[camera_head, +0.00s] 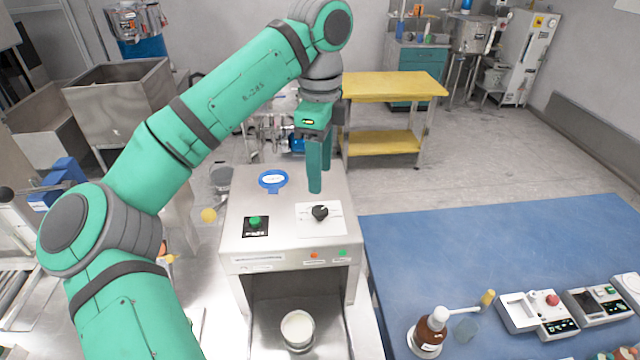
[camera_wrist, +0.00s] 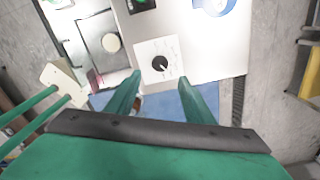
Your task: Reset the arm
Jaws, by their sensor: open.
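My arm is green and reaches from the lower left, up and over to the machine in the head view. My gripper (camera_head: 320,168) points down above the back right of the steel grinder (camera_head: 240,225). Its two fingers are apart with nothing between them; the wrist view also shows my gripper (camera_wrist: 158,90) open. The black knob (camera_head: 320,212) on its white plate lies just in front of the fingers, and the knob shows in the wrist view (camera_wrist: 159,63). A white cup (camera_head: 297,328) stands in the lower bay.
A blue-topped table (camera_head: 470,245) on the right holds a brown bottle (camera_head: 432,325) and several small devices (camera_head: 535,312). A yellow table (camera_head: 390,87) stands behind. Steel bins (camera_head: 120,95) stand at the back left. Open floor lies behind the blue table.

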